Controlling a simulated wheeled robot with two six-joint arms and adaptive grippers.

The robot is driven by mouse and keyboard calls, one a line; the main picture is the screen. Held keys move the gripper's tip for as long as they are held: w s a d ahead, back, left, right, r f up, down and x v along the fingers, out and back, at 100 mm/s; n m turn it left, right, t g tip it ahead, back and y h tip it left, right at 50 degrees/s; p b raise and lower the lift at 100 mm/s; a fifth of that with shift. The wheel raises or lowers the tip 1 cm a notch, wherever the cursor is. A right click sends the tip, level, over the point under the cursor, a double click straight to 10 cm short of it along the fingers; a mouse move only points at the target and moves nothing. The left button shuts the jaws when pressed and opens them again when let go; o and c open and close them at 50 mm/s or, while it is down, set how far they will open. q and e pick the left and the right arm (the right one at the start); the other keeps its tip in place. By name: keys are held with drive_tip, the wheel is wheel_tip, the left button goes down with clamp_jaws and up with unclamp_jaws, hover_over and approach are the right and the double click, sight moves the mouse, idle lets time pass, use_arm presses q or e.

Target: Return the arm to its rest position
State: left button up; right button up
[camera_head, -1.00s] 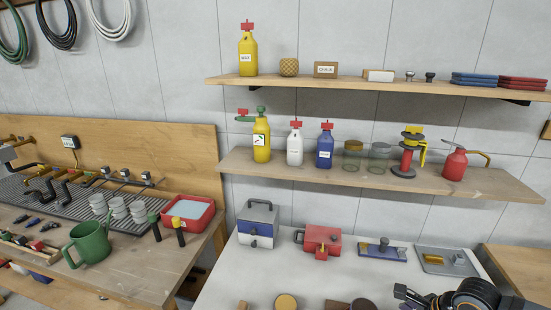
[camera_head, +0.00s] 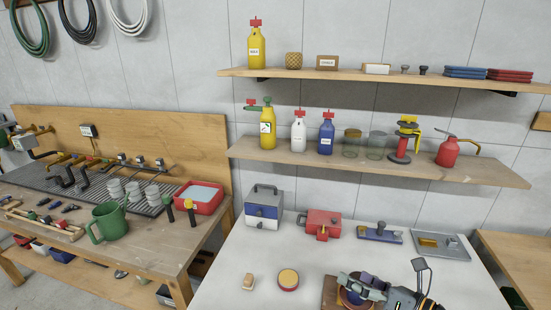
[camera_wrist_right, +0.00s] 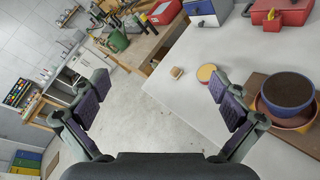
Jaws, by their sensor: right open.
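My right gripper (camera_head: 362,288) is at the lower right of the head view, over the white table (camera_head: 235,285). In the right wrist view its two padded fingers (camera_wrist_right: 158,108) are spread wide with nothing between them, and the floor and table edge show beyond. A dark bowl (camera_wrist_right: 287,90) on a brown board (camera_wrist_right: 255,85) lies to the right of the fingers in that view; in the head view the gripper partly covers the board (camera_head: 329,293). My left gripper is not in view.
A round yellow-topped tin (camera_head: 288,279) and a small wooden block (camera_head: 248,282) lie on the white table. A blue-and-white box (camera_head: 263,207) and a red box (camera_head: 321,223) stand behind. A green watering can (camera_head: 107,222) stands on the left bench. Two shelves hold bottles above.

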drive_tip(key=w+d+r+m+t+h, duration=0.35)
drive_tip(key=d+m+t+h, duration=0.3)
drive_tip(key=m, duration=0.65)
drive_tip(key=s+d+f+m+g+h, duration=0.4)
drive_tip(key=d+f+m+h, duration=0.4)
drive_tip(key=m, duration=0.7)
drive_tip(key=s+a+f+m+g+y, duration=0.1)
drive_tip(key=s+a+f+m+g, duration=0.35)
drive_tip(key=s+f, duration=0.2)
drive_tip(key=s+a+f+m+g+y, duration=0.2)
drive_tip(key=s+a+f+m+g, duration=0.3)
drive_tip(key=s, duration=0.3)
drive_tip(key=s+d+f+n+g, duration=0.1)
drive_tip(key=s+d+f, duration=0.1)
drive_tip(key=f, duration=1.2)
drive_tip(key=s+d+f+g, duration=0.1)
drive_tip(key=s+d+f, duration=0.1)
drive_tip(key=f, duration=1.3)
drive_tip(key=s+f+g, duration=0.1)
drive_tip(key=s+f, duration=1.3)
drive_tip(key=s, duration=0.3)
drive_tip(key=shift+s+d+f, duration=0.25)
